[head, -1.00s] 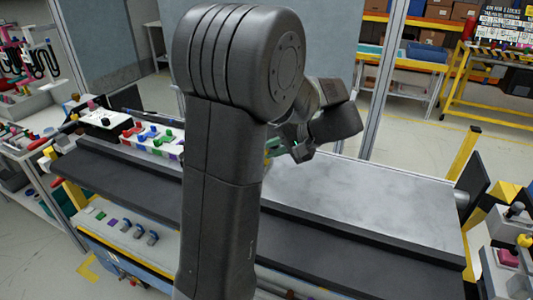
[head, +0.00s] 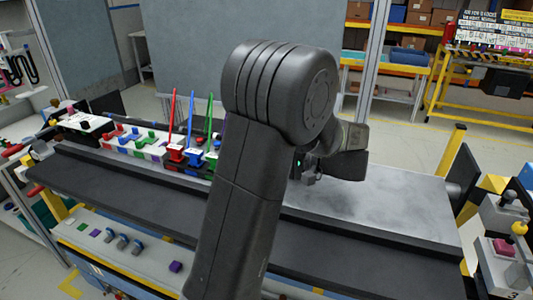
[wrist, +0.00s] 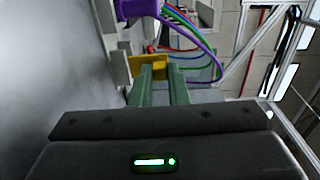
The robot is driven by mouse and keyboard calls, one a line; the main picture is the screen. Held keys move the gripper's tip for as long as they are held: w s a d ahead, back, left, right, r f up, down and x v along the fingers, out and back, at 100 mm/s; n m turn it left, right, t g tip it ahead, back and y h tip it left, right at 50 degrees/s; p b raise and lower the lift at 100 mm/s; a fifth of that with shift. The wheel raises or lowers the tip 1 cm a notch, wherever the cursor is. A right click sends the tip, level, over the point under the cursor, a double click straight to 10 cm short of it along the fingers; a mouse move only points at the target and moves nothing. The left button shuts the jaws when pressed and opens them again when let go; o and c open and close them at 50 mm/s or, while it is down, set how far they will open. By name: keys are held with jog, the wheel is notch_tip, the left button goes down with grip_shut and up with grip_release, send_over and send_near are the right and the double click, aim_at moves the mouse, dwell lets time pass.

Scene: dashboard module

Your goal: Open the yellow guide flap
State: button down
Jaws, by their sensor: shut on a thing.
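In the wrist view the yellow guide flap (wrist: 150,66) is a small flat yellow piece at the tips of two green fingers. My gripper (wrist: 162,72) is shut on it. The fingers stand a little apart with the flap between them, and hide part of it. In the head view my gripper (head: 304,166) shows only partly, at the right of my arm above the grey bench top. The flap is hidden there behind my arm, and how far it is open I cannot tell.
A purple connector (wrist: 138,9) stands close beyond the flap, with coloured cables (wrist: 212,55) curving at its right. In the head view red, blue and green sockets with upright rods (head: 194,150) stand left of my arm. The grey bench top (head: 400,200) at right is clear.

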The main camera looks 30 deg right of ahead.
dwell(0.3)
jog(key=c, duration=1.4)
grip_release()
jog(key=v, duration=1.1)
jog(key=shift+r+p, duration=0.35)
jog(key=shift+p, duration=0.05)
jog(key=p+v, duration=0.2)
jog(key=p, duration=0.2)
jog(key=shift+s+d+f+p, duration=0.1)
jog(key=shift+s+d+p, duration=0.15)
jog(key=shift+p, duration=0.55)
jog(key=shift+s+f, duration=0.1)
jog(key=shift+f, duration=0.05)
jog(key=shift+a+f+b, duration=0.1)
jog(key=shift+f+b, duration=0.05)
jog(key=shift+b, duration=0.3)
